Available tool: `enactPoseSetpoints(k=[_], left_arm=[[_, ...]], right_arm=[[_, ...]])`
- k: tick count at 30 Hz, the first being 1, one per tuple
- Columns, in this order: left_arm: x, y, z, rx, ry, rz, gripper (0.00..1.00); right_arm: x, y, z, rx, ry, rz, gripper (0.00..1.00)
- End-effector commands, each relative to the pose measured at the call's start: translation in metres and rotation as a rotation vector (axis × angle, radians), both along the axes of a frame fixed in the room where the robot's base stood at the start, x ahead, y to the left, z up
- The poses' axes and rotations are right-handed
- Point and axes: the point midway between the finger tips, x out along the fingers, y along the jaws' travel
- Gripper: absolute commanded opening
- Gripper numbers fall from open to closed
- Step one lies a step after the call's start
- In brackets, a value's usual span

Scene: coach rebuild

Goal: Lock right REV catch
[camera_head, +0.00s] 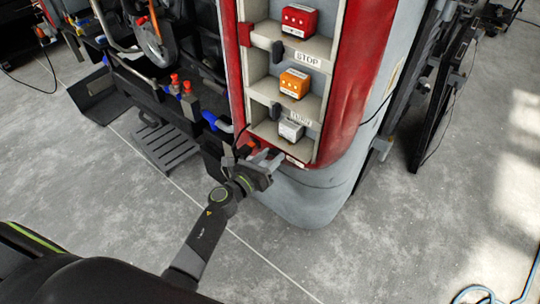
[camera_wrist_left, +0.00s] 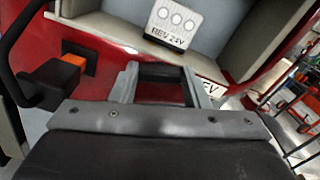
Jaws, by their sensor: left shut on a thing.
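The white REV 24V module (camera_head: 291,130) sits in the lowest bay of the red lamp housing. It also shows at the top of the left wrist view (camera_wrist_left: 174,22). My left gripper (camera_head: 268,160) is at the lip below this bay. In the left wrist view its two grey fingers (camera_wrist_left: 160,84) are shut on a dark block between them, which appears to be the right REV catch (camera_wrist_left: 162,73). Its exact angle is partly hidden by the fingers. Another catch, black with an orange part (camera_wrist_left: 58,76), stands out from the red panel to the left. My right gripper is out of view.
Above are the orange module (camera_head: 294,83) and the red module (camera_head: 299,20), each in its own bay. A dark step (camera_head: 165,145) and a rack with coloured fittings lie to the left. Grey floor is clear in front. A blue hose (camera_head: 485,295) lies at lower right.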

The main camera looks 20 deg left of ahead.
Motion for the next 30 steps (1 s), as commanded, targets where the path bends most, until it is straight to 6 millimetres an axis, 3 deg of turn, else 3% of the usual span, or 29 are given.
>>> enactPoseSetpoints(k=[30], left_arm=[[0.001,0.002,0.0,-0.897,0.327,0.001,0.19]], right_arm=[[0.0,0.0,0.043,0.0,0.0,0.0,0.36]])
